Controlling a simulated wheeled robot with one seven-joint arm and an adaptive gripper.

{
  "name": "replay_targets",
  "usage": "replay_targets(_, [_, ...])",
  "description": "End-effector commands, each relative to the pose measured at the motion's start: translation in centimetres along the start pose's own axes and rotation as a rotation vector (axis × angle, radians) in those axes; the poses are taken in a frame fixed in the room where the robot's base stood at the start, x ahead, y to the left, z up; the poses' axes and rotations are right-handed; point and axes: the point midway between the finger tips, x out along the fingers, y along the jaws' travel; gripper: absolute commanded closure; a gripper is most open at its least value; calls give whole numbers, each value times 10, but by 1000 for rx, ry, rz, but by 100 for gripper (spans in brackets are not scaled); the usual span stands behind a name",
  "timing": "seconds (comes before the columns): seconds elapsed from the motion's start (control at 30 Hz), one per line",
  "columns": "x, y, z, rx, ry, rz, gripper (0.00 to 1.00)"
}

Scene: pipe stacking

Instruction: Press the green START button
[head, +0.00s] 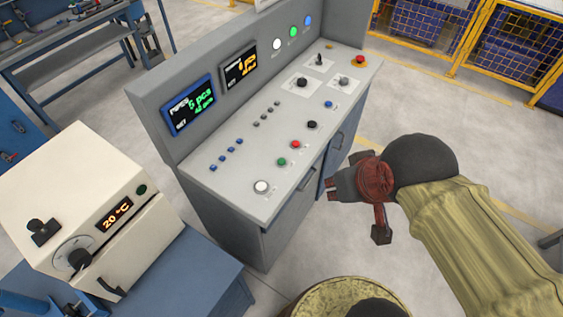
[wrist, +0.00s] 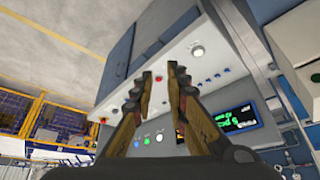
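The green button (head: 281,161) is on the sloping grey panel of the control console (head: 235,170). It lies between a white button (head: 261,186) and a red button (head: 295,144). My gripper (head: 330,189) is in front of the console, to the right of the green button and apart from it. In the wrist view the two fingers of my gripper (wrist: 160,70) are spread with a gap and nothing between them. The red button (wrist: 158,78) shows between the fingers and the white button (wrist: 197,51) to their right. I cannot make out the green button there; a finger may hide it.
Black knobs, a joystick and a red mushroom button (head: 360,60) sit further along the panel. Displays (head: 188,104) and lamps stand on the raised back. An oven (head: 85,205) is at left, a round drum (head: 345,295) below, yellow fencing (head: 470,40) behind.

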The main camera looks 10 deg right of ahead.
Motion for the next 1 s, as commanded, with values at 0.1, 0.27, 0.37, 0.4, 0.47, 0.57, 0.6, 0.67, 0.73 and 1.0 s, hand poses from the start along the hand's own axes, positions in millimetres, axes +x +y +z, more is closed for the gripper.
replay_targets(0.1, [0,0,0,0,0,0,93])
replay_targets(0.27, [0,0,0,0,0,0,100])
replay_targets(0.37, [0,0,0,0,0,0,100])
replay_targets(0.4, [0,0,0,0,0,0,100])
replay_targets(0.47, [0,0,0,0,0,0,100])
replay_targets(0.57, [0,0,0,0,0,0,100])
replay_targets(0.6, [0,0,0,0,0,0,100])
replay_targets(0.67, [0,0,0,0,0,0,100])
replay_targets(0.73, [0,0,0,0,0,0,100])
replay_targets(1.0, [0,0,0,0,0,0,100])
